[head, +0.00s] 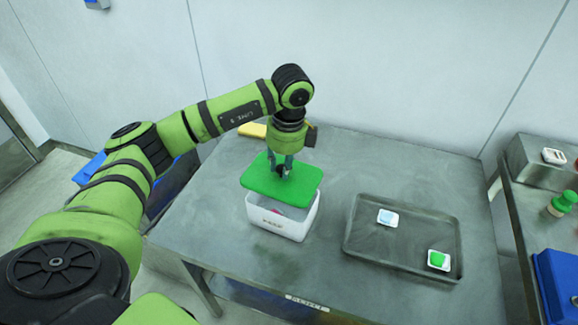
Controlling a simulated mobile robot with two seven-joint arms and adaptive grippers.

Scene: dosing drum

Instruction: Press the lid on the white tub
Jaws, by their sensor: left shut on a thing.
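A white tub (284,222) with a label on its front stands on the grey metal table. A green lid (300,191) is above the tub, slightly tilted and shifted to the left of it. Part of the tub's opening shows under the lid's near edge, with something reddish inside. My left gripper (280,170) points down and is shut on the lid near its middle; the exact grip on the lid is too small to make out. My right gripper is not in view.
A dark tray (403,262) to the right of the tub holds a small white dish with blue content (387,217) and one with green content (438,260). A yellow item (252,130) lies at the back. A side bench at right carries a green bottle (563,203) and blue bin (556,285).

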